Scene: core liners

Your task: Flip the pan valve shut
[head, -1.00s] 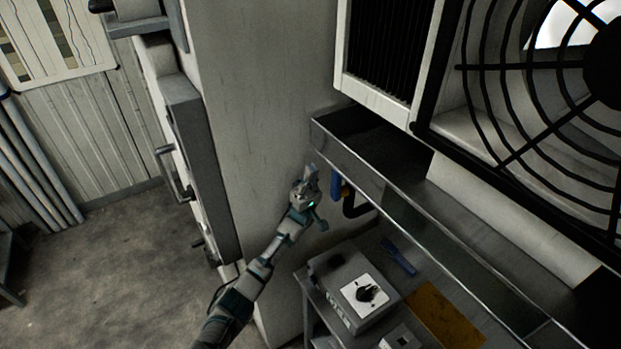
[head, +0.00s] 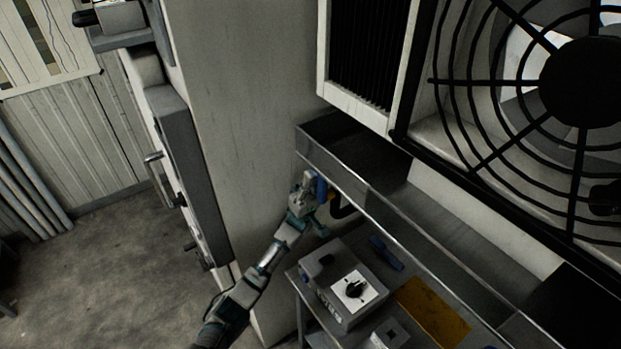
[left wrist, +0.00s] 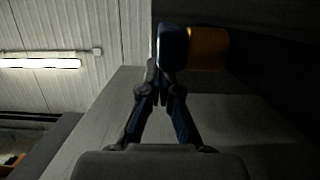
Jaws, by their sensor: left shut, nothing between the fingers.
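The pan valve has a blue handle (head: 319,188) below the near left end of the metal drip pan (head: 375,212). A dark bent pipe (head: 343,211) shows beside it. In the left wrist view the blue handle (left wrist: 173,46) stands just beyond my fingertips, with a brass-yellow valve body (left wrist: 207,48) to its right. My left gripper (head: 308,184) is shut and empty, right at the handle; it also shows in the left wrist view (left wrist: 160,92). The fingertips overlap the handle's lower edge, and I cannot tell whether they touch. My right gripper is not in view.
A large fan guard (head: 545,90) and a finned unit (head: 362,55) stand above the pan. Below is a bench with a grey switch box (head: 345,288), a blue tool (head: 386,253) and a yellow sheet (head: 433,310). A pale wall column (head: 245,130) stands close to my left arm.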

